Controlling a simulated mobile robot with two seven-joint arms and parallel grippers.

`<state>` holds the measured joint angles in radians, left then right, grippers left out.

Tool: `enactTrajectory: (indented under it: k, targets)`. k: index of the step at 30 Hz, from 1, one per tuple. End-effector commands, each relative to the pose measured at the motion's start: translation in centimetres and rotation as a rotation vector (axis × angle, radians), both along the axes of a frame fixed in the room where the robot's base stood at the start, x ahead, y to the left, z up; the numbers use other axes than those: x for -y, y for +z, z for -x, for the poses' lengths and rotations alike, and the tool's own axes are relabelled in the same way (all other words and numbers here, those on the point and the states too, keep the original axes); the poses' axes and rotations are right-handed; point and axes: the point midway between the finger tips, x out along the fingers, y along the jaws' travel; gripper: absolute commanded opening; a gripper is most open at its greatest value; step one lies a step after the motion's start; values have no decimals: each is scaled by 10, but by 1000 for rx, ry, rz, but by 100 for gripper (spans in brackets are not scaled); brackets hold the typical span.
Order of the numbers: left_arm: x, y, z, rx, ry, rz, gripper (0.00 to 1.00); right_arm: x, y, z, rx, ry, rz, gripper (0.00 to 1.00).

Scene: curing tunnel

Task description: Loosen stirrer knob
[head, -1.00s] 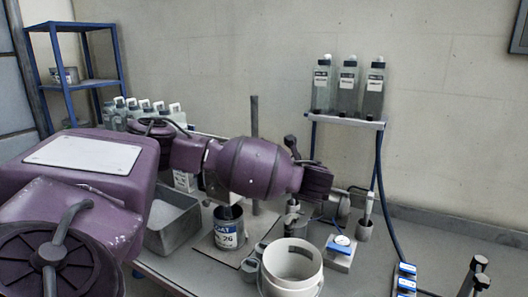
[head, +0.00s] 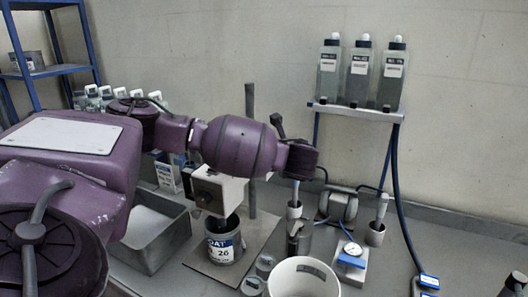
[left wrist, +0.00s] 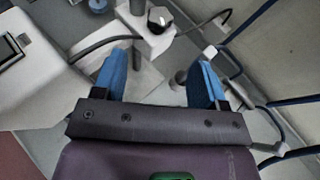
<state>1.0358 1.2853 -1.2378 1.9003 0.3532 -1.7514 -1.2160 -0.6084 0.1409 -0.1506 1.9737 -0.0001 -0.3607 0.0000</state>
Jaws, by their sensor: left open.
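The stirrer appears as a white box (head: 218,187) on a grey upright post (head: 250,140), above an open labelled can (head: 225,245). A small dark round spot, perhaps a knob, is on the box's front. My left arm crosses in front of the post; its gripper fingers are hidden in the head view. In the left wrist view my left gripper (left wrist: 160,78) is open, its blue fingers apart and apparently empty. Beyond the fingers a black knob (left wrist: 159,18) sits on a white block; I cannot tell whether this is the stirrer knob. My right gripper is not in view.
A white bucket (head: 304,280) and small cups stand in front. A motor-like unit (head: 338,205), a gauge block (head: 350,262) and a cup with a tool (head: 376,232) are to the right. A grey tray (head: 150,240) lies left. Three bottles stand on a wall shelf (head: 358,112).

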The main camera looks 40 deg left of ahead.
Motion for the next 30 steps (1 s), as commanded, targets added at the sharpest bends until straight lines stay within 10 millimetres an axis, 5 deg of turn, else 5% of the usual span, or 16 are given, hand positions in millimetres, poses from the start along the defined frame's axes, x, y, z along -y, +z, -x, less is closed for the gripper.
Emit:
enactTrajectory:
  k: [18, 30]
  targets:
    - [-70, -33, -40, 0, 3, -1, 66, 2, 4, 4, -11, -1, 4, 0]
    - [-86, -41, -50, 0, 1, -1, 66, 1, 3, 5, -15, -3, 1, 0]
